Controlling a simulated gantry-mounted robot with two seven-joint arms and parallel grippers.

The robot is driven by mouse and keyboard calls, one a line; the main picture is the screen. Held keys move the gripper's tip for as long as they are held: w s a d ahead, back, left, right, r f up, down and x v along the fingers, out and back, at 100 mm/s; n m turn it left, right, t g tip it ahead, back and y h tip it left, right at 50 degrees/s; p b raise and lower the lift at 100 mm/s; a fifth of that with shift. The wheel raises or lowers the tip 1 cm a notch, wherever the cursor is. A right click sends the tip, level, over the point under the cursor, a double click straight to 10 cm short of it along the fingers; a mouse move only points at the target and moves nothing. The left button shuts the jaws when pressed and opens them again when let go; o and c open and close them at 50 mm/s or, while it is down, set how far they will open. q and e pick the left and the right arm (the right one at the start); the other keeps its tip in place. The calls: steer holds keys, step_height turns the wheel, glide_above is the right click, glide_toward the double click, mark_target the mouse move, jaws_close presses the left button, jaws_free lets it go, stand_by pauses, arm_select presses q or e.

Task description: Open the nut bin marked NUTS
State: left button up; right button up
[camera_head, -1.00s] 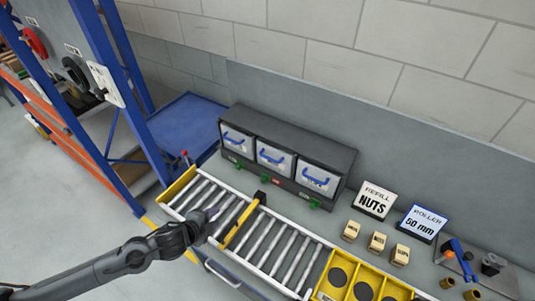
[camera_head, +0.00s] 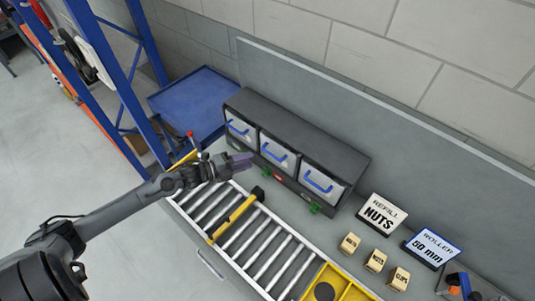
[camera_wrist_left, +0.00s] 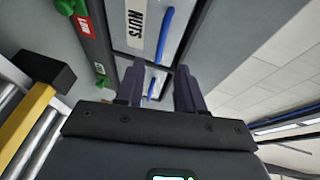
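A dark cabinet (camera_head: 318,142) holds three pale bins with blue handles, and all look shut. In the left wrist view the nut bin (camera_wrist_left: 123,38) carries a NUTS label beside its blue handle (camera_wrist_left: 166,32). It appears to be the middle bin (camera_head: 283,149) in the head view, where its label cannot be read. My right gripper is not in view.
A roller conveyor (camera_head: 240,235) with a yellow stop bar (camera_head: 233,220) runs before the cabinet. Green latches (camera_head: 315,208) and a red tag (camera_head: 278,179) line the cabinet's lower edge. A REFILL NUTS sign (camera_head: 381,214) and small boxes (camera_head: 375,261) stand to the right.

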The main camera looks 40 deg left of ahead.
arm_select(q)
glide_toward(283, 149)
steer(key=shift+w+f, duration=1.95)
steer(key=shift+w, duration=0.3)
steer(key=shift+c, duration=0.2)
jaws_close()
